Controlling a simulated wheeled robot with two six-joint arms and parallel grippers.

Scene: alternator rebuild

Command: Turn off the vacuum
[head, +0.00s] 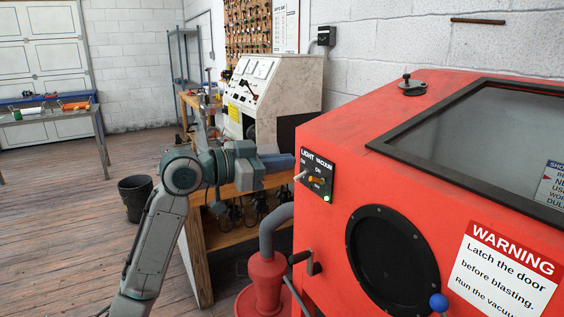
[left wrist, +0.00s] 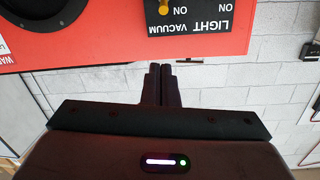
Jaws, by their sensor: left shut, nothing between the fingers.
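The red blasting cabinet (head: 350,120) carries a black switch panel (head: 327,171) labelled LIGHT and VACUUM. The vacuum switch (head: 317,181) has an orange-yellow lever; whether it is up or down is hard to tell. A small green lamp (head: 326,198) below it looks lit. The light switch (head: 300,175) has a pale lever. My left gripper (head: 292,162) is shut and empty, just left of the panel near its upper edge. In the left wrist view the closed fingers (left wrist: 162,78) lie below the upside-down panel (left wrist: 200,22), in line with the yellow vacuum lever (left wrist: 165,7).
A grey hose (head: 274,222) and red canister (head: 266,278) stand below my left gripper. A round black glove port (head: 391,245) and a blue-knobbed handle (head: 438,302) are on the cabinet front. A test bench (head: 290,85) stands behind.

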